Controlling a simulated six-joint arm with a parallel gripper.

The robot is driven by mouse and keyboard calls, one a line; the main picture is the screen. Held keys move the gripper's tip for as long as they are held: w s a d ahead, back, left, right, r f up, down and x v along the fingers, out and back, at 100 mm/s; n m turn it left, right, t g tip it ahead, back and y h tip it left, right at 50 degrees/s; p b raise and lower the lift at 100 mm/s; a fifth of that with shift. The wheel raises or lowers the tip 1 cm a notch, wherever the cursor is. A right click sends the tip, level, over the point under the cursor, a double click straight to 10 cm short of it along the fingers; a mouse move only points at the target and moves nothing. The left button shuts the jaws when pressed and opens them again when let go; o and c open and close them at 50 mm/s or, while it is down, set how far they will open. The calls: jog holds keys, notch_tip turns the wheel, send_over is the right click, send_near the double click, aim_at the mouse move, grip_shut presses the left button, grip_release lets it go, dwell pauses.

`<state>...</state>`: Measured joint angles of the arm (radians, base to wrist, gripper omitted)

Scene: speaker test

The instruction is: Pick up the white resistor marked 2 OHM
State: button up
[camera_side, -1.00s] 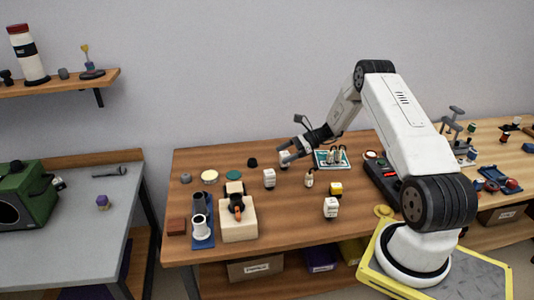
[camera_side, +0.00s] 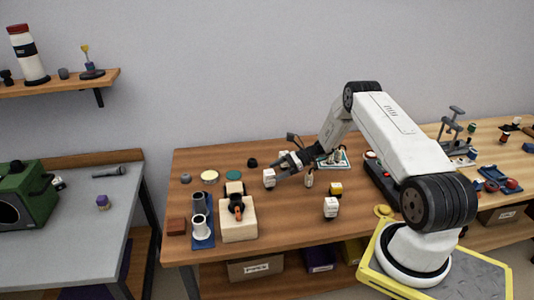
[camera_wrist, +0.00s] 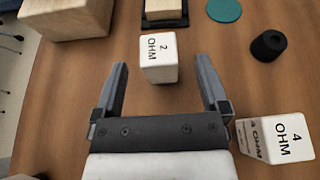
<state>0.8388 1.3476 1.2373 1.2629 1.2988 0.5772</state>
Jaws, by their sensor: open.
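The white resistor marked 2 OHM (camera_wrist: 158,58) is a white block with dark lettering, upright on the wooden bench. In the wrist view it shows between and slightly beyond the tips of my gripper (camera_wrist: 162,66). The fingers are spread apart on either side, with a gap on both sides, and hold nothing. In the side view a white block (camera_side: 269,178), which appears to be this resistor, stands just left of my gripper (camera_side: 280,170).
A white block marked 4 OHM (camera_wrist: 283,140) stands close outside my right finger. A black cylinder (camera_wrist: 268,46) and a teal disc (camera_wrist: 224,10) lie further off. A pale wooden block (camera_wrist: 65,17) is at top left. Bare bench lies left of my fingers.

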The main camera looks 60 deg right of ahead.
aim_at(265, 173)
jog(key=shift+x, duration=2.65)
jog(key=shift+r, duration=0.1)
grip_shut()
jog(key=shift+r, duration=0.15)
jog(key=shift+r, duration=0.7)
jog(key=s+a+r, duration=0.5)
jog(key=s+r, duration=0.6)
jog(key=s, duration=0.2)
jog(key=shift+r, duration=0.15)
